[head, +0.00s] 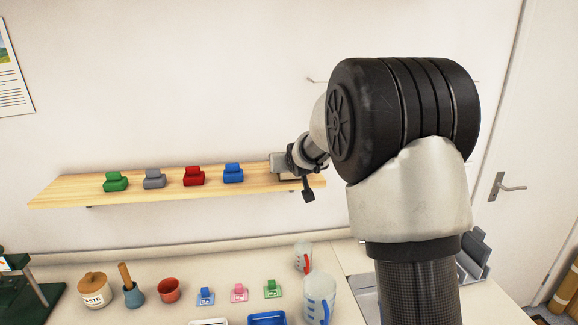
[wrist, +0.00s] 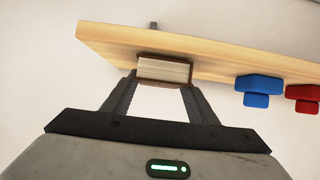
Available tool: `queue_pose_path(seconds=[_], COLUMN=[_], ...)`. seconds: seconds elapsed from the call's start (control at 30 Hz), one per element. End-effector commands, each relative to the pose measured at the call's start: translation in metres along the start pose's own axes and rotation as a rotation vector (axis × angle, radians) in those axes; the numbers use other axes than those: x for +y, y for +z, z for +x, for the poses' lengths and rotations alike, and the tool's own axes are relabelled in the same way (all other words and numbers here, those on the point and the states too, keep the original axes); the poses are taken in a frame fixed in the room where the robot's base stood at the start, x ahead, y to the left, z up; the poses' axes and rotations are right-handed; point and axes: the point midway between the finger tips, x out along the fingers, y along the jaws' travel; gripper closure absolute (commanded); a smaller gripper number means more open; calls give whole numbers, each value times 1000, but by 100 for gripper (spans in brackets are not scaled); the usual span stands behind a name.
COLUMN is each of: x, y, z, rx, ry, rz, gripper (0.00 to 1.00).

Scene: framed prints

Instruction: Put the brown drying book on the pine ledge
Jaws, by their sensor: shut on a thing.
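The brown book (wrist: 165,70) is between the two fingers of my gripper (wrist: 162,82) in the wrist view, its pale page block facing the camera and a brown cover edge showing. My gripper is shut on it. The pine ledge (wrist: 110,38) lies just beyond, and the book overlaps its edge in the picture. In the head view my gripper (head: 284,165) is at the right end of the pine ledge (head: 75,190), and the book is mostly hidden there. I cannot tell whether the book touches the ledge.
Green (head: 116,181), grey (head: 154,178), red (head: 194,176) and blue (head: 233,173) clip-like objects stand along the ledge, left of my gripper. Below, a bench (head: 225,265) holds a paste jar (head: 93,290), a red bowl (head: 169,290) and a jug (head: 319,298).

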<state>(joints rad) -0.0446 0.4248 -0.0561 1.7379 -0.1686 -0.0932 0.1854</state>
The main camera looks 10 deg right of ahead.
Motion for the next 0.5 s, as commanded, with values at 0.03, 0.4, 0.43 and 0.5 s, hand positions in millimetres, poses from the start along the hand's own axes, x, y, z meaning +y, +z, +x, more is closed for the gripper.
queue_pose_path(seconds=[0.03, 0.4, 0.43, 0.5], x=[0, 0, 0, 0], y=[0, 2, 3, 3], z=[1, 2, 2, 2], rx=[3, 2, 2, 2], ry=[0, 0, 0, 0], rz=[0, 0, 0, 0], gripper=[82, 25, 25, 25])
